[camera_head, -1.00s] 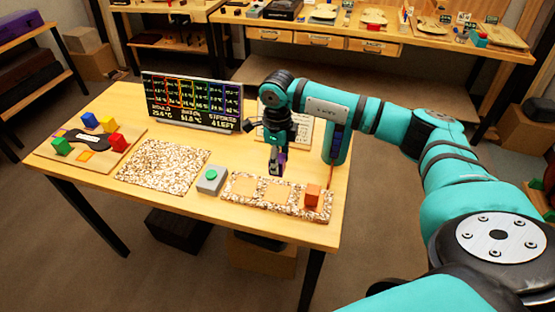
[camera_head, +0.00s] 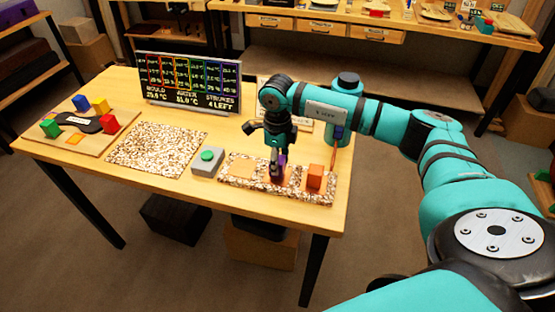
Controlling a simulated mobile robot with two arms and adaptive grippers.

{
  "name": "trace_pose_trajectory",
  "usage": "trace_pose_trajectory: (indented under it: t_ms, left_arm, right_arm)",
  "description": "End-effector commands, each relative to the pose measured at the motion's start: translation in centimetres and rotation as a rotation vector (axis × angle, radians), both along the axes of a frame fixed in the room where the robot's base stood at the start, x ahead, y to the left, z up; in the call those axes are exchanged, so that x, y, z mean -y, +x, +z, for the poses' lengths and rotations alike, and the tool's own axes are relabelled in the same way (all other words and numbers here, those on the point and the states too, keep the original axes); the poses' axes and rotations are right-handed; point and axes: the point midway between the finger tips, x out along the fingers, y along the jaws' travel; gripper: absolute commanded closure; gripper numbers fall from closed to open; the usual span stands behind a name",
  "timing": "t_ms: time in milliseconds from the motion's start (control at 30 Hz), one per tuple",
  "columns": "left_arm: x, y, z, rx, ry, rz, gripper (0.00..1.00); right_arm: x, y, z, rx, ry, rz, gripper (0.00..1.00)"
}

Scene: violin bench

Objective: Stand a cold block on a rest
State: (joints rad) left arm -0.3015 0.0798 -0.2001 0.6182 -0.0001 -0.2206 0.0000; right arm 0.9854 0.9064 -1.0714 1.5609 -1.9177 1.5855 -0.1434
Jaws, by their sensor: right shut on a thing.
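My right gripper (camera_head: 277,174) points down over the middle of the speckled rest strip (camera_head: 256,187) and is shut on a purple block (camera_head: 283,159), mostly hidden by the fingers. Whether the block touches the strip I cannot tell. The left pad (camera_head: 240,168) of the strip is bare. An orange block (camera_head: 315,176) stands on its right end. My left gripper is not in view.
A grey box with a green button (camera_head: 207,158) stands just left of the strip. A speckled mat (camera_head: 155,152) lies left of it. A display screen (camera_head: 190,84) stands at the table's back. The table's front edge is clear.

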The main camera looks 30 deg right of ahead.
Motion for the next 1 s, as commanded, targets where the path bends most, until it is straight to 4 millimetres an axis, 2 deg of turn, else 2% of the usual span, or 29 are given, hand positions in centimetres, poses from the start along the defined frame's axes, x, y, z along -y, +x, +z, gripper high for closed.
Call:
trace_pose_trajectory:
  t_ms: [767, 800, 1000]
  left_arm:
    - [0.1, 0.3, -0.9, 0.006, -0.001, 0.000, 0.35]
    - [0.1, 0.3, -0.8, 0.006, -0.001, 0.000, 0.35]
    - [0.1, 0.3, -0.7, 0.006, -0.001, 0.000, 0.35]
  right_arm:
    - [0.0, 0.0, -1.1, 0.000, 0.000, 0.000, 0.92]
    - [0.0, 0.0, -1.0, 0.000, 0.000, 0.000, 0.58]
    - [0.0, 0.0, -0.9, 0.000, 0.000, 0.000, 0.35]
